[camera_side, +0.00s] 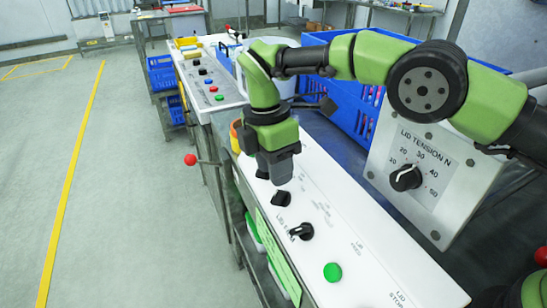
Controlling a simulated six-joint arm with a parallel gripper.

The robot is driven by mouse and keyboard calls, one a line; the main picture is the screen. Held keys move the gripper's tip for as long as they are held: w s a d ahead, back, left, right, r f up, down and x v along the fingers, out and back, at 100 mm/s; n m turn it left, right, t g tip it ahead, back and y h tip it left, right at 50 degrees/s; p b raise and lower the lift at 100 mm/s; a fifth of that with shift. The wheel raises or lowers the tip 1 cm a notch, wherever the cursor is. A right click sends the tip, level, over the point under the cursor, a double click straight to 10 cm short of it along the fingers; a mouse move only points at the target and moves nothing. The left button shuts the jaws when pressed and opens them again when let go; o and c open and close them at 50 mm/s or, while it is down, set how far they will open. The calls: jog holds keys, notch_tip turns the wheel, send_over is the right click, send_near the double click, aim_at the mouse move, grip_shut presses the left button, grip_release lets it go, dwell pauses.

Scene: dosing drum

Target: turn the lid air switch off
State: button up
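The lid air switch (304,231) seems to be the black rotary knob with a pale-edged handle on the white panel (360,265); the small label beside it starts with "LID" and the rest is hard to read. My gripper (280,183) points down over the same panel, above and to the left of that switch in the picture, and apart from it. Its fingers are small and seen end-on against dark parts, so I cannot tell whether they are open or shut. A black knob-like piece (281,198) shows just below the gripper.
A green button (332,271) sits beyond the switch toward the front. A "LID TENSION N" dial box (430,180) stands to the right, under my arm. Blue crates (345,85) stand behind. A red-ball lever (190,159) sticks out left. A button panel (208,80) lies farther back.

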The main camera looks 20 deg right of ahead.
jog(key=shift+w+a+r, duration=0.1)
jog(key=shift+r, duration=1.1)
jog(key=shift+c, duration=0.4)
